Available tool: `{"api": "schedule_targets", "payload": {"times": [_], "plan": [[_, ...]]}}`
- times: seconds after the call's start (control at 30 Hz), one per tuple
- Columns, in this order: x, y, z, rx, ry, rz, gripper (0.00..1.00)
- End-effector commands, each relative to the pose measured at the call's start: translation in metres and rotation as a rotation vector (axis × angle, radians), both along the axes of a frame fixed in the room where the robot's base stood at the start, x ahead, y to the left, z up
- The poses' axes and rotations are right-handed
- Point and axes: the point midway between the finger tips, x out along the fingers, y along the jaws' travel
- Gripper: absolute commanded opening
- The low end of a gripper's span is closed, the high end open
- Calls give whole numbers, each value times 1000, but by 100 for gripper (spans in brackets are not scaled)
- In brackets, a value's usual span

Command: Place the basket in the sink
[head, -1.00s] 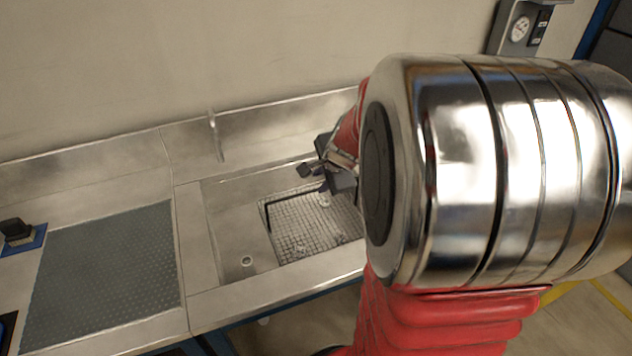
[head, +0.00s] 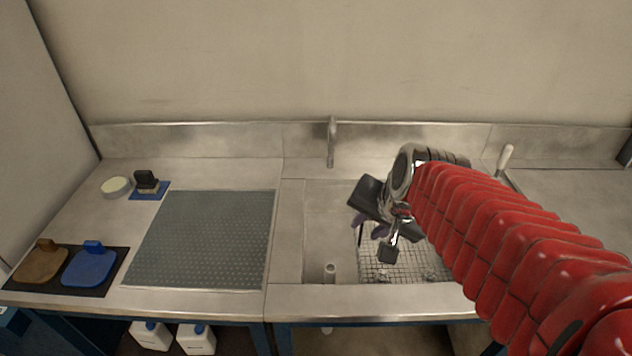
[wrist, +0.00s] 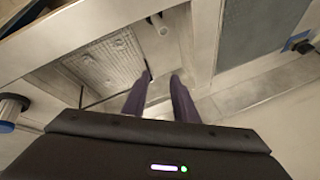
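The wire mesh basket (head: 408,265) sits inside the steel sink (head: 318,225), towards its right side. My arm hides part of it in the head view. The basket also shows in the wrist view (wrist: 105,62), left of the fingers, with a dark bar on its near side running towards the left finger. My gripper (head: 371,226) is above the basket's left back part. In the wrist view its two purple fingers (wrist: 160,76) are apart with nothing seen between them. I cannot tell whether the left finger touches the bar.
A tap (head: 331,140) stands behind the sink, and a short upright pipe (head: 330,272) stands at its front left. A ribbed grey mat (head: 205,240) lies left of the sink. A white-handled tool (head: 504,158) stands right of my gripper.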

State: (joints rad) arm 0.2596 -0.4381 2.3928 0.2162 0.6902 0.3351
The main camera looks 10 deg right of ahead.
Motion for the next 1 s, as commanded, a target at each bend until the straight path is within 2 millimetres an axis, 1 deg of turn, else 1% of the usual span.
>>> {"api": "schedule_targets", "payload": {"times": [0.03,0.2,0.3,0.43,0.5,0.6,1.0], "plan": [[-10,13,5,-39,-1,79,26],[-46,42,14,-178,12,331,26],[-67,54,17,-256,18,465,26],[-86,62,19,-330,23,584,26],[-91,63,19,-352,27,619,26],[-94,63,18,-365,30,637,26],[-93,63,18,-362,29,634,26]]}}
